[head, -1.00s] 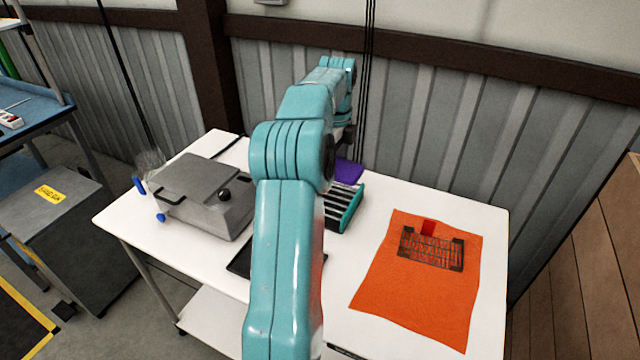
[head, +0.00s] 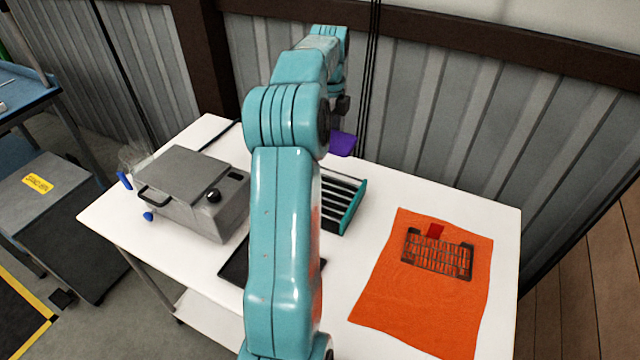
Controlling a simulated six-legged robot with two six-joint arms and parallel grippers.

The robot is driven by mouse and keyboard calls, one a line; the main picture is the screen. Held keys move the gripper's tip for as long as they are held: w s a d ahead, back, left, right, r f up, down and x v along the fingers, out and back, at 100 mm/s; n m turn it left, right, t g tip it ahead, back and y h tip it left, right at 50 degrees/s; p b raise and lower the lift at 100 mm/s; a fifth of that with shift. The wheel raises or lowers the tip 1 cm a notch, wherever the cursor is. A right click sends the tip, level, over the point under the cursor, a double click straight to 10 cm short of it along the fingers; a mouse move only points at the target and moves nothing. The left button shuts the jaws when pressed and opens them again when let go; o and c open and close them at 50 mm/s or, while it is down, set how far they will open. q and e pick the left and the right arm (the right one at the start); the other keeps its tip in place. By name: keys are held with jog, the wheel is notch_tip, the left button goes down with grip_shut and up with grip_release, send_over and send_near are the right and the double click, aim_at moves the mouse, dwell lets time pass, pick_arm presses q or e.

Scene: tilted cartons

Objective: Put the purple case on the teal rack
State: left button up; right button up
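The purple case (head: 342,144) shows beyond the teal rack, below my wrist, in front of the wall and level with the table's back edge. It appears held up off the table. The teal rack (head: 352,207), with dark slots and pale bars, stands on the white table; my arm covers its left part. My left gripper (head: 342,112) is a small dark shape just above the case, partly hidden by my arm, and appears shut on the case. My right gripper is not in view.
A grey lidded box (head: 190,185) stands left on the white table (head: 380,185). A dark tray (head: 236,265) lies partly behind my arm. On the right, an orange cloth (head: 400,300) bears a dark wire basket (head: 438,256) and a red item (head: 435,231).

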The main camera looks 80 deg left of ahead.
pick_arm(q)
jog(key=p, duration=0.2)
send_over(326, 198)
jog(key=f, duration=1.4)
jog(key=shift+d+f, duration=0.2)
jog(key=shift+d, duration=0.1)
jog(key=f, duration=0.4)
jog(key=shift+a+f, duration=0.2)
jog(key=shift+f+p, duration=0.3)
jog(key=shift+f, duration=0.05)
jog(key=shift+f, duration=0.1)
